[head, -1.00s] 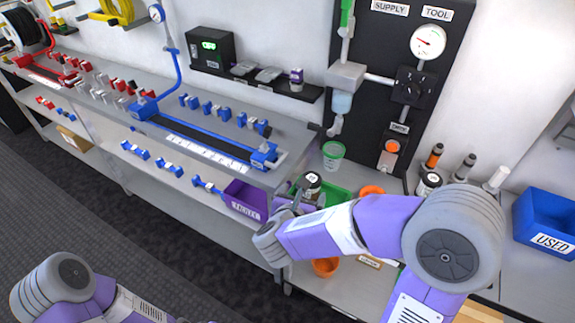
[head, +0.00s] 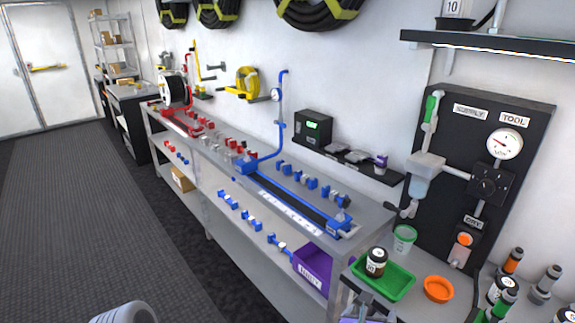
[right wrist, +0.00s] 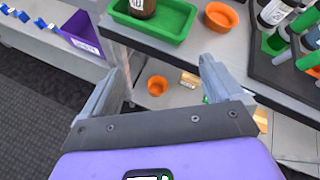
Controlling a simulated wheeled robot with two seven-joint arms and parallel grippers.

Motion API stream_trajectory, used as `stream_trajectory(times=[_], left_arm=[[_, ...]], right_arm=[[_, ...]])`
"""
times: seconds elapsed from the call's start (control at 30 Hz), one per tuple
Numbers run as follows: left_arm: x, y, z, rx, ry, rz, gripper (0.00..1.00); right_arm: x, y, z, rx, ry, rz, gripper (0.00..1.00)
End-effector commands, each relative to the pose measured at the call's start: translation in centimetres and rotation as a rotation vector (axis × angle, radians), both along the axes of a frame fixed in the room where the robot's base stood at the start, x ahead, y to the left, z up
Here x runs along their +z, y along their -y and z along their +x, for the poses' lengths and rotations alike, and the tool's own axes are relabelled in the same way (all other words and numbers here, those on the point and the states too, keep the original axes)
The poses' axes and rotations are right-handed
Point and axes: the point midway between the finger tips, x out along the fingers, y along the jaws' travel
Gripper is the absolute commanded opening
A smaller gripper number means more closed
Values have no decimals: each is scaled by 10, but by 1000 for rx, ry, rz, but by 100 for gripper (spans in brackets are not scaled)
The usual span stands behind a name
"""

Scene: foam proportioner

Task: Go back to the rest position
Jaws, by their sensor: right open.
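My right gripper (head: 368,306) shows at the bottom edge of the head view, in front of the shelf with the green tray (head: 398,290). In the right wrist view my right gripper (right wrist: 162,82) has its two fingers spread wide, with nothing between them. A dark bottle (head: 376,262) with a white label stands upright in the green tray, apart from the gripper. The bottle's lower part (right wrist: 142,8) shows at the top of the right wrist view. My left gripper is out of view; only a grey rounded part of my left arm shows at the lower left.
A purple bin (head: 313,268) sits left of the tray. An orange dish (head: 438,289) and a clear green-rimmed cup (head: 403,240) stand near the tray. A lower orange cup (right wrist: 157,86) shows beyond the fingers. The long bench (head: 225,170) runs left; open floor lies beside it.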

Motion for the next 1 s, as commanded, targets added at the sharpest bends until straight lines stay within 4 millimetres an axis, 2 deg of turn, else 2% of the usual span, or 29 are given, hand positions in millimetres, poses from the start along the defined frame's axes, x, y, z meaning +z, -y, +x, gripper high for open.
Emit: stream_trajectory(times=[0.17,0.27,0.37,0.47,0.57,0.7,0.83,0.9,1.0], left_arm=[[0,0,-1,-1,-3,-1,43],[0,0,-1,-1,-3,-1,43],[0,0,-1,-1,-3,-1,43],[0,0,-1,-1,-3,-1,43],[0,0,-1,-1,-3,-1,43],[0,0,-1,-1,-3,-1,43],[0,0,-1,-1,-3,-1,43],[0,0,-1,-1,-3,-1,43],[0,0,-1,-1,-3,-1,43]], right_arm=[[-39,-10,8,235,-178,-179,94],[-70,-18,10,422,-302,-309,94],[-112,-29,5,678,-451,-467,94],[-159,-42,-9,992,-590,-637,94],[-203,-55,-34,1330,-683,-794,94],[-258,-74,-81,1826,-711,-990,94],[-292,-88,-129,2232,-611,-1135,94],[-303,-94,-151,2396,-531,-1193,94],[-312,-99,-172,2552,-427,-1252,94]])
